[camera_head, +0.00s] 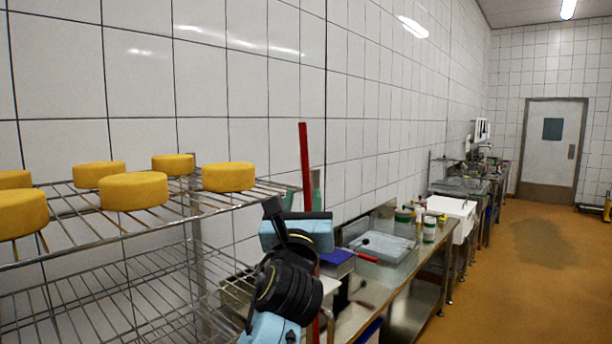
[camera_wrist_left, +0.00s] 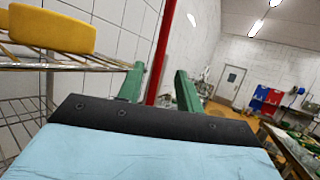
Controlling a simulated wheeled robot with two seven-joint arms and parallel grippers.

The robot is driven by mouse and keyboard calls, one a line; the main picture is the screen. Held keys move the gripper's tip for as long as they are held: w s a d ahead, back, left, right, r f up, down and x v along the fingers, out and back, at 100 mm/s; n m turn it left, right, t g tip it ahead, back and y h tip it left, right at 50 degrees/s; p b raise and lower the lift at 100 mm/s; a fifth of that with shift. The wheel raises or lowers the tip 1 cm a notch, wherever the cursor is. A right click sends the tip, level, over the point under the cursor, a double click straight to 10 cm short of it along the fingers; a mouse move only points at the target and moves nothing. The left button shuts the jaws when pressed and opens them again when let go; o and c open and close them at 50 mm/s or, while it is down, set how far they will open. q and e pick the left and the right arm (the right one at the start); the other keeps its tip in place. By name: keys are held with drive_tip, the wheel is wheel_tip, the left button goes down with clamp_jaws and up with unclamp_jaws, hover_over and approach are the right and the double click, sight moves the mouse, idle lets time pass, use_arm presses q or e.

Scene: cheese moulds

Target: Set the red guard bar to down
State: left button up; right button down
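The red guard bar (camera_head: 304,150) stands nearly upright at the right end of the wire rack in the head view. Its middle is hidden behind my left arm, and a red length shows again below. My left gripper (camera_head: 304,194), with green fingers and a light blue body, is at the bar. In the left wrist view the red bar (camera_wrist_left: 161,55) runs between the two spread green fingers of my left gripper (camera_wrist_left: 158,84), with a gap visible on each side. Whether a finger touches it I cannot tell. My right gripper is not in view.
The wire rack (camera_head: 100,222) with several yellow cheeses (camera_head: 134,191) stands at the left, close to my left gripper. A steel bench (camera_head: 360,292) with a tray (camera_head: 384,246) and tubs runs along the wall. Open floor (camera_head: 500,270) lies at the right.

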sight(305, 181)
use_arm(q)
drive_tip(key=x, duration=0.8)
drive_tip(key=shift+p, duration=0.4)
clamp_jaws()
drive_tip(key=shift+s+f, duration=0.1)
